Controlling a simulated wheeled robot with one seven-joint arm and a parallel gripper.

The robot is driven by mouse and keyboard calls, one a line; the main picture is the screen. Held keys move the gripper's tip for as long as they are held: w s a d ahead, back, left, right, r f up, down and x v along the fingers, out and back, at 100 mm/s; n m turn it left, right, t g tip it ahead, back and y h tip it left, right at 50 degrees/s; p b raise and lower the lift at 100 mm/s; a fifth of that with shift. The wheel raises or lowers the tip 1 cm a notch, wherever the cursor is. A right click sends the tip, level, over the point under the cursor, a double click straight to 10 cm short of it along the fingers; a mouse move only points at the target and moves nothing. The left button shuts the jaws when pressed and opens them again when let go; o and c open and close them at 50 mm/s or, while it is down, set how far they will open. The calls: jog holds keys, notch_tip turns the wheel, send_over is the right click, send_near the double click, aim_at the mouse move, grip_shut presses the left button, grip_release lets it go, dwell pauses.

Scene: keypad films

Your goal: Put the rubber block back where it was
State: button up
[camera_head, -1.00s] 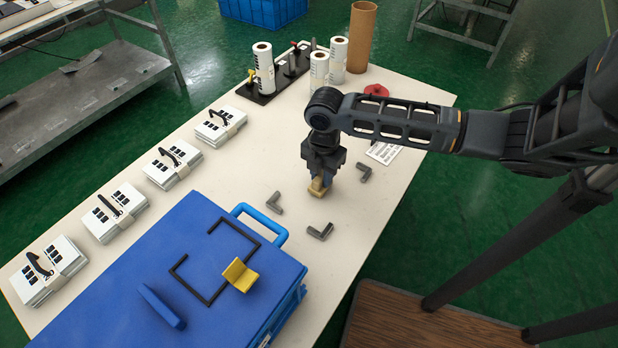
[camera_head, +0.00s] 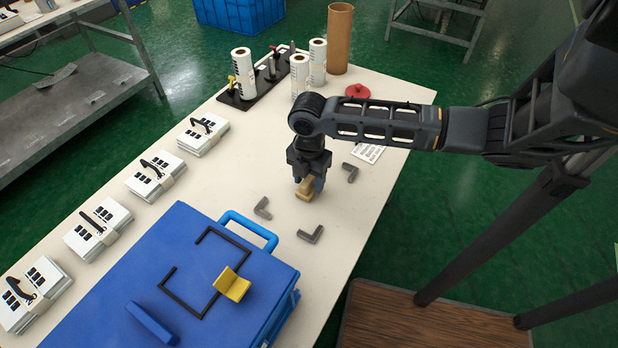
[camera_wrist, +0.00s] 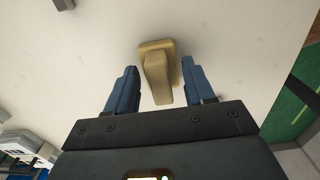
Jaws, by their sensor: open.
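The tan rubber block (camera_head: 305,189) stands on the white table (camera_head: 345,225) among grey corner brackets: one to its left (camera_head: 263,208), one in front (camera_head: 311,234) and one to its right (camera_head: 350,172). My gripper (camera_head: 311,180) points down right over the block. In the wrist view the block (camera_wrist: 157,75) shows a wide base and a narrower upright part. The blue fingers of my gripper (camera_wrist: 160,88) are apart, one on each side of that upright part, with a gap on the left; on the right the finger is close to it. The block's underside is hidden.
A blue case (camera_head: 190,290) with a black outline, a yellow angled piece (camera_head: 232,284) and a handle (camera_head: 248,231) fills the front left. Strapped white packs (camera_head: 155,175) line the left edge. White rolls (camera_head: 318,62), a cardboard tube (camera_head: 340,38) and a red disc (camera_head: 357,91) stand at the back.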

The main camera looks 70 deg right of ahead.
aim_at(309, 178)
notch_tip(309, 178, up, 12)
jog(key=w+a+r+t+y, duration=0.1)
jog(key=w+a+r+t, duration=0.25)
jog(key=w+a, duration=0.5)
jog(key=w+a+r+t+y, duration=0.25)
jog(key=w+a+r, duration=0.3)
jog(key=w, duration=0.55)
jog(key=w+a+r+m+t+y, duration=0.1)
jog(key=w+a+r+m+t, duration=0.4)
jog(key=a, duration=0.4)
jog(key=w+a+r+m+t+y, duration=0.1)
jog(key=w+a+r+m+t, duration=0.2)
jog(key=a+r, duration=0.5)
jog(key=s+f+m+h, duration=0.2)
jog(key=s+f+m, duration=0.1)
jog(key=s, duration=0.7)
jog(key=s+f+m+h, duration=0.2)
jog(key=s+f, duration=0.4)
jog(key=s, duration=0.5)
jog(key=s+a+f+m+t+h, duration=0.1)
jog(key=s+f+m, duration=0.3)
jog(key=s, duration=0.6)
jog(key=shift+s+a+f+m+h, duration=0.1)
jog(key=shift+s+f+m+h, duration=0.35)
jog(key=shift+h, duration=0.3)
jog(key=s+d+r+n+y, duration=0.1)
jog(key=s+d+r+n, duration=0.1)
jog(key=s+d, duration=0.3)
jog(key=s+n, duration=0.1)
jog(key=s, duration=0.3)
